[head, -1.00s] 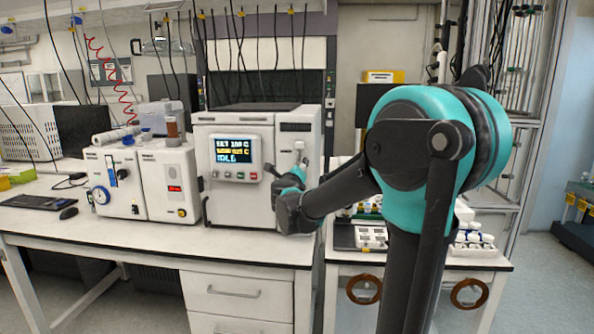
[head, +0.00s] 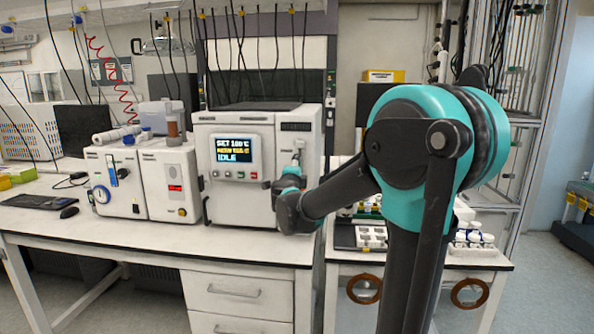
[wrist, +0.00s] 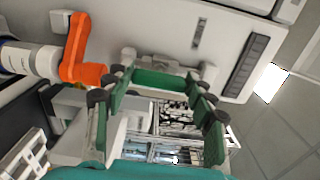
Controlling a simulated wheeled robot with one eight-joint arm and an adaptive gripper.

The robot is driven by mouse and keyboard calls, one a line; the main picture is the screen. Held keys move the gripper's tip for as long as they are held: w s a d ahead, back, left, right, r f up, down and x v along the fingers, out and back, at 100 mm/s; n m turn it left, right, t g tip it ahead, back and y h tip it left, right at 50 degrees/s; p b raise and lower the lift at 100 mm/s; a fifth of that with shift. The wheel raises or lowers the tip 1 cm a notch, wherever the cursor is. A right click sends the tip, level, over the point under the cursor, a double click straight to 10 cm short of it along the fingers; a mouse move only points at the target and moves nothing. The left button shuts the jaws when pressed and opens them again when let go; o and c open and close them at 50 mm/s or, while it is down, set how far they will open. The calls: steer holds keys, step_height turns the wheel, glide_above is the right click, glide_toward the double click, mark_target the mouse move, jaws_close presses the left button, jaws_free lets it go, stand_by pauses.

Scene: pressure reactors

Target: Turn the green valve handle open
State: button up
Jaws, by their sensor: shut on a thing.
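The green valve handle (wrist: 160,79) shows in the wrist view as a green bar close to the pale reactor front. My gripper (wrist: 160,92) has its dark-tipped fingers on both sides of this bar and is shut on it. In the head view my gripper (head: 288,183) is at the right part of the white reactor's front (head: 240,205). The green handle cannot be made out there, hidden by my gripper and wrist.
An orange lever (wrist: 82,50) on a pale pipe lies left of the fingers in the wrist view. The reactor has a lit display (head: 230,149). A white pump unit (head: 170,185) stands to its left. A tray of vials (head: 372,237) sits to the right, below my arm.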

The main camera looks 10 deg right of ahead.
steer(key=shift+n, duration=0.3)
steer(key=o, duration=1.2)
steer(key=shift+c, duration=0.2)
steer(key=v, duration=1.2)
